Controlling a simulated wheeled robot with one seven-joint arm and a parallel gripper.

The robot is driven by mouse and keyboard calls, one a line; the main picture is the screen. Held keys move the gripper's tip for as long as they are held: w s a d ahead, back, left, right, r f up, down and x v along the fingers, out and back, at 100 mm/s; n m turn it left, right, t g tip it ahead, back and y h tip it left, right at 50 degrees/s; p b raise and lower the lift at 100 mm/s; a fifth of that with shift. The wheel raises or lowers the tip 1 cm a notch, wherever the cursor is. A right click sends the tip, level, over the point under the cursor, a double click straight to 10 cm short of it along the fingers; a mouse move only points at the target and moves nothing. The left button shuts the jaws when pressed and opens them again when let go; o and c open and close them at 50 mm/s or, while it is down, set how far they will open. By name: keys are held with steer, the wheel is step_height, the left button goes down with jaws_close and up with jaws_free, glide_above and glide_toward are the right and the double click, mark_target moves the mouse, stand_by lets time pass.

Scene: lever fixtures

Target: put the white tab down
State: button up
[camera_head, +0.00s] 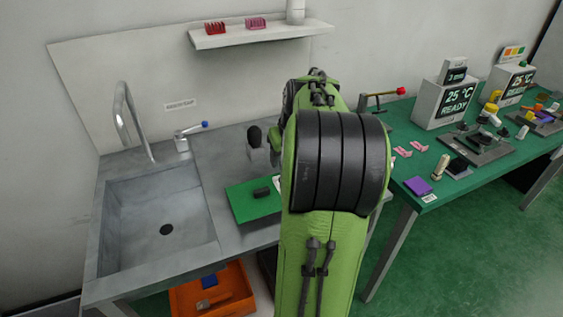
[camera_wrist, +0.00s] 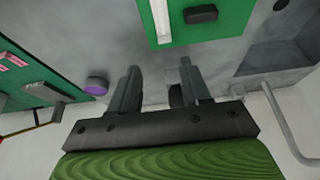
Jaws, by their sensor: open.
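A white strip (camera_wrist: 162,20), which looks like the white tab, lies against a green board (camera_wrist: 225,18) in the wrist view. Its tilt cannot be told. A dark oblong block (camera_wrist: 201,14) sits beside it. In the head view the green board (camera_head: 246,208) lies on the grey counter with the dark block (camera_head: 262,192); a sliver of white (camera_head: 277,184) shows at my arm's edge. My gripper (camera_wrist: 158,75) is open and empty, its fingers over the grey counter and apart from the white strip. In the head view my arm hides most of the gripper.
A red-ended lever (camera_head: 385,95) stands behind my arm. A green table (camera_head: 440,190) with small items is to the right. A dark round knob (camera_head: 254,136) stands close to my arm.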

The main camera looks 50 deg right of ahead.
steer(key=a+r+n, duration=0.2)
steer(key=a+r, duration=0.1)
steer(key=a, duration=0.8)
steer(key=a+r+n, duration=0.1)
steer(key=a+r, duration=0.2)
steer(key=a, duration=0.8)
steer(key=s+a+f+n+t+y, duration=0.1)
steer(key=s+a+f+n+y, duration=0.1)
steer(key=s+a, duration=0.7)
steer(key=shift+s+a+f+n+t, duration=0.3)
steer(key=shift+a+f+n, duration=0.3)
steer(key=shift+a+f, duration=0.4)
